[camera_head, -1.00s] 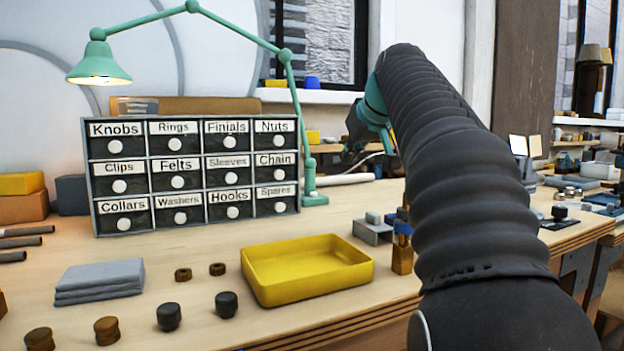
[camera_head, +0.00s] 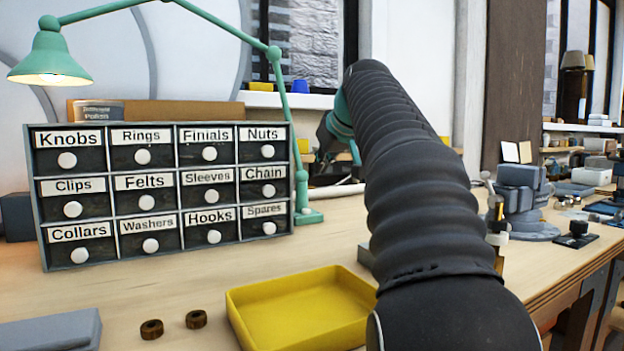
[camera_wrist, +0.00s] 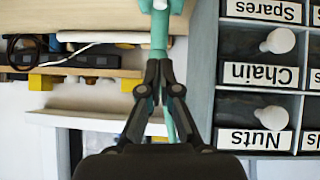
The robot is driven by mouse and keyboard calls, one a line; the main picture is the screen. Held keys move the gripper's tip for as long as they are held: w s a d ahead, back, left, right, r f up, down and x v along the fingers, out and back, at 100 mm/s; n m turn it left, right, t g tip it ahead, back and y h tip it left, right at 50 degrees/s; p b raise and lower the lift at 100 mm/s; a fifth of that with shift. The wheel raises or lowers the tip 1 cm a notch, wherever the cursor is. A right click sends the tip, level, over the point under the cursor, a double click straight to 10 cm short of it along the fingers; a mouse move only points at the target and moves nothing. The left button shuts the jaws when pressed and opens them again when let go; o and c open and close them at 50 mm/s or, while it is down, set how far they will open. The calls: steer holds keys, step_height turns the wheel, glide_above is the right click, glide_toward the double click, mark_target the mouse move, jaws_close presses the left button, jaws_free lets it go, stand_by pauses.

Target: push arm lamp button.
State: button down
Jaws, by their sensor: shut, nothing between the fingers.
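The green arm lamp (camera_head: 303,178) stands at the back of the bench, right of the drawer cabinet, with its shade (camera_head: 48,58) over the cabinet's left end and glowing inside. Its green base (camera_head: 309,218) rests on the bench. A small pale spot, perhaps the button (camera_wrist: 160,4), shows at the top edge of the wrist view, by the foot of the lamp post. My gripper (camera_wrist: 160,64) is shut and empty, in line with the lamp post in that view. In the head view my gripper (camera_head: 324,142) is mostly hidden behind my arm, near the post; contact cannot be told.
The labelled drawer cabinet (camera_head: 291,170) stands just left of the lamp base. A yellow tray (camera_head: 235,318) lies in front, with two brown rings (camera_head: 196,319) beside it. A grey-blue vise-like device (camera_head: 522,200) stands at right. Bare bench lies between tray and cabinet.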

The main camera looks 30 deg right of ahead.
glide_toward(304, 208)
steer(key=w, duration=0.3)
steer(key=shift+w+r, duration=0.3)
steer(key=shift+w, duration=0.05)
steer(key=shift+w+f+b, duration=0.2)
steer(key=shift+f, duration=0.4)
steer(key=shift+w+f+b, duration=0.2)
steer(key=shift+w+f, duration=0.05)
steer(key=shift+f, duration=0.35)
steer(key=shift+d+f, duration=0.2)
steer(key=shift+f, duration=0.8)
steer(key=shift+f, duration=0.1)
